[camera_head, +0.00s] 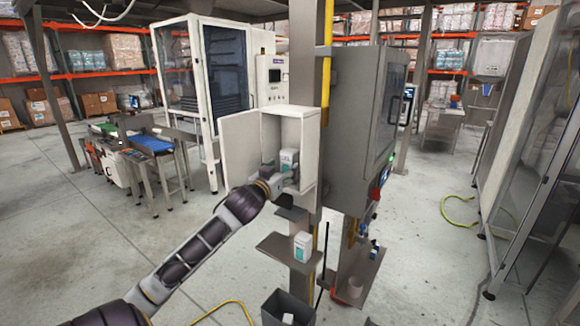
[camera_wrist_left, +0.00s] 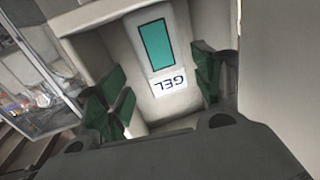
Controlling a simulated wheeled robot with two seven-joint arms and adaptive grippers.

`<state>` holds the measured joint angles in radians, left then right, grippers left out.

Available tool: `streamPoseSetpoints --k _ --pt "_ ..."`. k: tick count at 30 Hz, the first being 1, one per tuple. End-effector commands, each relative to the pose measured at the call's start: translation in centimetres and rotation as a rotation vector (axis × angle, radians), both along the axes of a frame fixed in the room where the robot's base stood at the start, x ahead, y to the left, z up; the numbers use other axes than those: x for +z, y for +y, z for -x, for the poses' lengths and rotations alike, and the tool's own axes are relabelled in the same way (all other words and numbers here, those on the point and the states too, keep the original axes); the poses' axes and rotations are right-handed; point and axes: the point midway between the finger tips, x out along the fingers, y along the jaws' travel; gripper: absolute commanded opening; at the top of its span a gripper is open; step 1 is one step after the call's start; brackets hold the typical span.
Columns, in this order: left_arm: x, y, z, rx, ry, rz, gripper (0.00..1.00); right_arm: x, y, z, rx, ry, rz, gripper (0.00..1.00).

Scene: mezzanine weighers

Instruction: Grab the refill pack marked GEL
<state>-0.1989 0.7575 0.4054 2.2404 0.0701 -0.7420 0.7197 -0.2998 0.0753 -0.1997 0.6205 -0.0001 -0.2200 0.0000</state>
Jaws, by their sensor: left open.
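The GEL refill pack (camera_wrist_left: 176,104) is white with a teal rectangle and a label that reads GEL, upside down in the left wrist view. In the head view the white pack (camera_head: 289,157) stands inside an open white wall cabinet (camera_head: 308,140). My left gripper (camera_head: 288,179) reaches into the cabinet at the pack. In the left wrist view its green-padded fingers (camera_wrist_left: 160,88) are open, one on each side of the pack, with gaps visible. My right gripper is not in view.
The cabinet door (camera_head: 240,153) stands open on the left. A second white and teal pack (camera_head: 302,247) stands on a small shelf (camera_head: 275,246) below. A dark bin (camera_head: 287,309) is on the floor. A grey machine cabinet (camera_head: 355,120) is close on the right.

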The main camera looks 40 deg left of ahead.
Motion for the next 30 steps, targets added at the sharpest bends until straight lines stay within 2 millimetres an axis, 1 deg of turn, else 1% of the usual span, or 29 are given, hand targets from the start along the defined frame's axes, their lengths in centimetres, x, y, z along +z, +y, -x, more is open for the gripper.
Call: streamPoseSetpoints --k 11,14,24,30 --pt "0.1 0.1 -0.3 0.000 0.000 0.000 0.67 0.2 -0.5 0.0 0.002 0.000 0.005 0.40" --pt "0.2 0.3 -0.9 0.000 0.000 0.000 0.67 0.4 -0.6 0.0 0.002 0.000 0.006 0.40" --pt "0.4 1.3 -3.7 0.000 -0.001 0.001 0.67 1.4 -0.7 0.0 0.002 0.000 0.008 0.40" --pt "0.3 1.6 -4.7 0.000 -0.001 0.001 0.67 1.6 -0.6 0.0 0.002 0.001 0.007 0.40"
